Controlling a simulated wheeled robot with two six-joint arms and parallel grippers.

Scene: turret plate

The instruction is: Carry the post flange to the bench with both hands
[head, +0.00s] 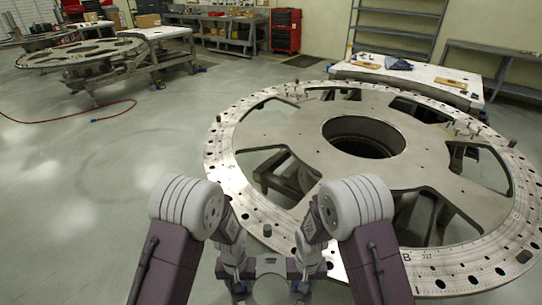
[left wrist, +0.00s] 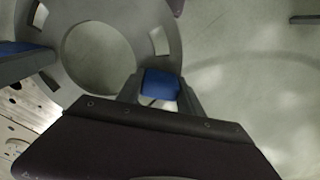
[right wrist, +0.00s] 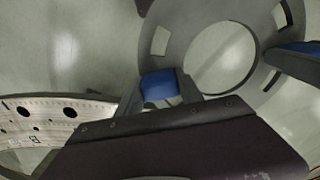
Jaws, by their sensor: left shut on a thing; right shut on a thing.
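The post flange is a grey ring with a large round hole and small rectangular slots. It shows in the left wrist view (left wrist: 75,14) and right wrist view (right wrist: 183,28); its grey edge shows low in the head view (head: 270,266). My left gripper (head: 241,290) is shut on its left side, and my right gripper (head: 302,288) on its right side. Blue pads show at both grips. The flange is held over open floor, beside the big plate's rim. A grey bench (head: 225,42) with boxes stands along the back wall. A white-topped bench (head: 432,73) stands behind the plate.
The large round turret plate (head: 290,120) fills the right, close to my right arm. Another plate (head: 80,52) lies on a stand at far left. A red hose (head: 65,121) lies on the floor. The floor at left (head: 100,190) is clear. A red tool cabinet (head: 286,30) stands at back.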

